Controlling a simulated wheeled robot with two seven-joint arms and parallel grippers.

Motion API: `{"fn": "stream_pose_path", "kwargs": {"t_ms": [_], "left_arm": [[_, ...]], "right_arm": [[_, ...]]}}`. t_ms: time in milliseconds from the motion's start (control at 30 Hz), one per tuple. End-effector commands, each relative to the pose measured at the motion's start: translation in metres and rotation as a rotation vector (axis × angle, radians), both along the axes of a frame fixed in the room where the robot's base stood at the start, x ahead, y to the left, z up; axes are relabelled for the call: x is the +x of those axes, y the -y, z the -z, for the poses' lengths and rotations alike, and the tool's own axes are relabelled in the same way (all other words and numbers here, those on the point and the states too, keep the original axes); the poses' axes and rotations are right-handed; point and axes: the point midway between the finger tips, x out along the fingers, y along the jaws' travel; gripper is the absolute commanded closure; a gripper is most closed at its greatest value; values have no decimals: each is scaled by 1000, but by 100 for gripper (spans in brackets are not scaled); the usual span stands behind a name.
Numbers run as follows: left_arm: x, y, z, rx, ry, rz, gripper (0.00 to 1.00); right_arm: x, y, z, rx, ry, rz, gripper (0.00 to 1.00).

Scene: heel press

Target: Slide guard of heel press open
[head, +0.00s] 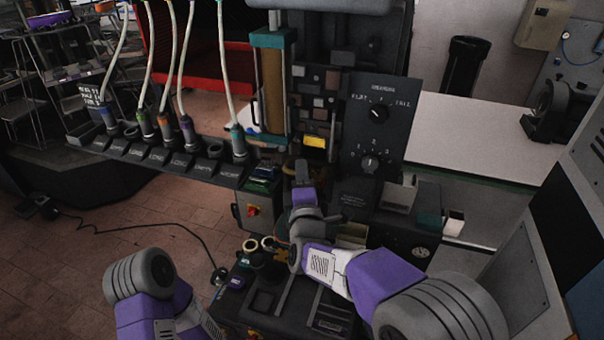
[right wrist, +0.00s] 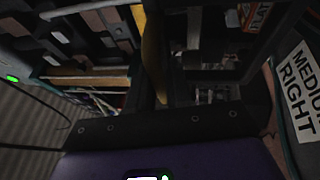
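The heel press stands ahead, with a dark dial panel (head: 378,125) marked FLAT and TALL. An amber panel with teal end pieces (head: 272,90) stands upright at its left; I cannot tell if this is the guard. My right gripper (head: 301,172) is low in front of the press, below a yellow label (head: 314,141). In the right wrist view, a yellow upright strip (right wrist: 153,55) shows between or just beyond the dark fingers (right wrist: 160,95). Contact and finger gap are unclear. My left arm is at the lower left; its gripper is not visible.
A rack with several cabled tools (head: 165,155) runs left of the press. A grey box with a red switch (head: 252,210) sits beside my right gripper. A white-topped bench (head: 480,135) is at the right. A cable (head: 150,218) lies on the open tiled floor.

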Motion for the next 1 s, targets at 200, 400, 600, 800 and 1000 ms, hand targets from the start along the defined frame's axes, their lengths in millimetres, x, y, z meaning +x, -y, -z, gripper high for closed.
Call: {"fn": "stream_pose_path", "kwargs": {"t_ms": [200,400,600,800,1000], "left_arm": [[0,0,0,0,0,0,100],[0,0,-5,0,0,0,100],[0,0,-26,0,0,0,100],[0,0,-54,0,0,0,100],[0,0,-78,0,0,0,100]], "right_arm": [[0,0,0,0,0,0,100],[0,0,-6,0,0,0,100],[0,0,-32,1,5,0,100],[0,-1,-66,2,8,-1,100],[0,0,-95,2,7,-1,100]]}}
